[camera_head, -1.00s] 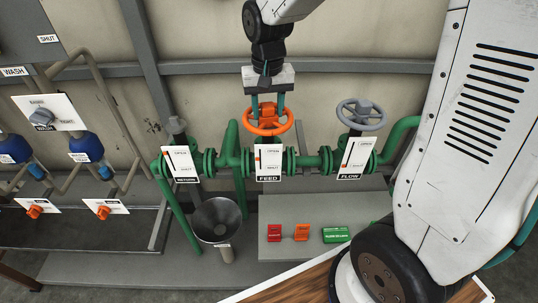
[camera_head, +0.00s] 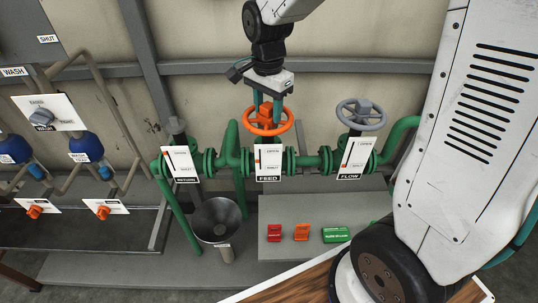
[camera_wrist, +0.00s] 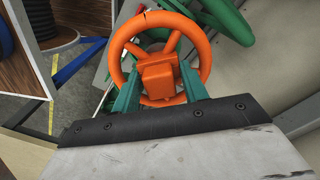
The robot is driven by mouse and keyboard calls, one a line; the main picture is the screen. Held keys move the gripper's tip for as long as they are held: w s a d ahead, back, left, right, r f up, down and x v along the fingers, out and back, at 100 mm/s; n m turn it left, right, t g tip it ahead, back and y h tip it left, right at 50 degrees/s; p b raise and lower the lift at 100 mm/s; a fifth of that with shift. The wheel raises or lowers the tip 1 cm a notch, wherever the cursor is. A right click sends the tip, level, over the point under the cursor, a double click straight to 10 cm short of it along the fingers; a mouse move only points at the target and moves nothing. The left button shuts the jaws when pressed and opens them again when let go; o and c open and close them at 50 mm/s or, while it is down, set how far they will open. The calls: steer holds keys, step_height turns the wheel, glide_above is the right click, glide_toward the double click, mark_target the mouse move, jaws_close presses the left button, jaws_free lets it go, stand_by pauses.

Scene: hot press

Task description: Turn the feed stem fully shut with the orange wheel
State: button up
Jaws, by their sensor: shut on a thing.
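The orange wheel (camera_head: 284,127) sits on top of the green feed valve in the middle of the pipe line. My gripper (camera_head: 267,106) comes down on it from above. In the wrist view my gripper (camera_wrist: 160,88) has its two teal fingers on either side of the square orange hub (camera_wrist: 158,75), inside the rim, shut on it. The FEED card (camera_head: 268,160) below the wheel has a slot marked OPEN at the top and SHUT at the bottom. A small orange marker (camera_head: 257,163) shows in the slot, between the two words. The stem itself is hidden.
A grey wheel (camera_head: 361,114) stands to the right over the FLOW card (camera_head: 355,157). The RETURN card (camera_head: 181,164) is to the left. A funnel (camera_head: 217,219) and a shelf with red, orange and green blocks (camera_head: 336,235) lie below.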

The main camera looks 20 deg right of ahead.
steer(key=m, duration=0.7)
steer(key=shift+m, duration=0.3)
steer(key=m, duration=0.4)
steer(key=shift+m, duration=0.3)
steer(key=m, duration=0.3)
steer(key=o, duration=0.7)
